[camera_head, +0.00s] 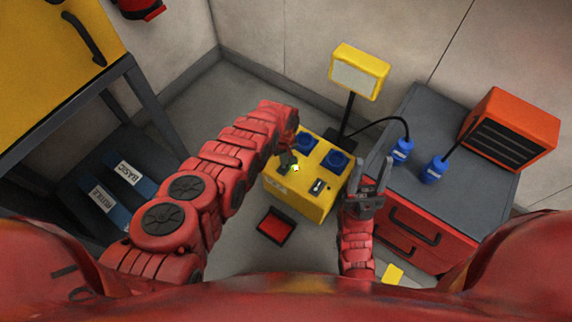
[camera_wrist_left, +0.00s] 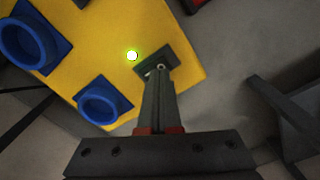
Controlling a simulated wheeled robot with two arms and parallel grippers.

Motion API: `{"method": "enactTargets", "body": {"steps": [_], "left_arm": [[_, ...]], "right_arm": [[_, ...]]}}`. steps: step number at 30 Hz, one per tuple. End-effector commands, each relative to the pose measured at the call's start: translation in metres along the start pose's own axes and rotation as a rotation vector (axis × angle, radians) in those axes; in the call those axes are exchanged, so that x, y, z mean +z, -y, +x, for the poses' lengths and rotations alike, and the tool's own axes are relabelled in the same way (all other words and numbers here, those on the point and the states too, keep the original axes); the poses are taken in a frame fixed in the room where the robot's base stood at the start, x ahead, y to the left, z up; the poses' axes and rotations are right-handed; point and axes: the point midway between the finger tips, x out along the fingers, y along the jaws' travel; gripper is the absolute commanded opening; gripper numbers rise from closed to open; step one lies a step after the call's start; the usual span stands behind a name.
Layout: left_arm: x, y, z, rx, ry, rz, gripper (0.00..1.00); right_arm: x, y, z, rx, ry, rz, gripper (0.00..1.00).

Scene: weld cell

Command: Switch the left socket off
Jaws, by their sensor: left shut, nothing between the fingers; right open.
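A yellow socket box (camera_head: 301,203) stands on the floor with two blue sockets on top. The left socket (camera_head: 305,141) also shows in the left wrist view (camera_wrist_left: 103,103); the right socket is (camera_head: 336,159). The left switch (camera_wrist_left: 150,61) is a dark plate near the box edge, with a lit green lamp (camera_wrist_left: 132,56) beside it. My left gripper (camera_wrist_left: 160,72) is shut and empty, its tips over the switch plate; contact and the lever's position cannot be told. The right switch (camera_head: 319,187) is uncovered. My right gripper (camera_head: 376,175) is open and empty, right of the box.
A yellow lamp (camera_head: 358,73) stands behind the box. A grey-topped red cabinet (camera_head: 440,135) at right carries two blue plugs (camera_head: 402,149) and an orange heater-like unit (camera_head: 515,128). A red tray (camera_head: 275,225) lies on the floor in front. A workbench (camera_head: 95,95) is at left.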

Motion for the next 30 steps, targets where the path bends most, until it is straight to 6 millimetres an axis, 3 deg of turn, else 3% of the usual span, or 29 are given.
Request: {"method": "enactTargets", "body": {"steps": [30], "left_arm": [[0.000, 0.000, 0.016, 0.001, -0.001, 0.000, 0.00]], "right_arm": [[0.003, 0.001, -0.015, 0.000, 0.000, 0.000, 0.50]]}}
